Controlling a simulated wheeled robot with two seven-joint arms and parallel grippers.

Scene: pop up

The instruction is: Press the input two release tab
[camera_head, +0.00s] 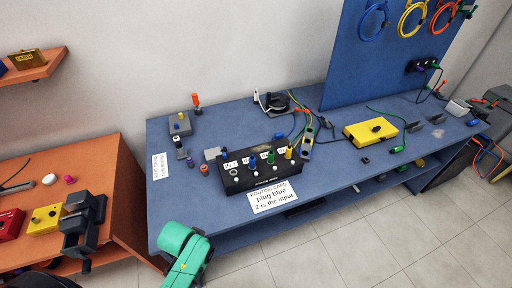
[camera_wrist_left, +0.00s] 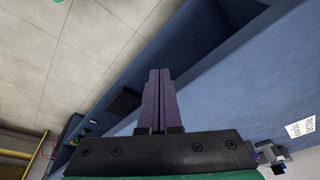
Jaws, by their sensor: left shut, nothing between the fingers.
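A black input box (camera_head: 262,179) stands near the front edge of the blue bench. Its top carries a row of labelled inputs with blue, green and yellow plugs. The second input (camera_head: 252,162) has a blue plug and a small pale round part below it; its release tab is too small to tell apart. My left arm's green part (camera_head: 182,248) is at the bench's front left corner, apart from the box. In the left wrist view my left gripper (camera_wrist_left: 159,72) is shut and empty, with two dark fingers together. The box is not seen there. My right gripper is not in view.
A routing card (camera_head: 275,198) reading "plug blue, 2 is the input" lies in front of the box. A yellow box (camera_head: 370,132), cables and small parts are on the blue bench (camera_head: 330,172). An orange bench (camera_head: 112,208) with tools stands left. The bench's left front is clear.

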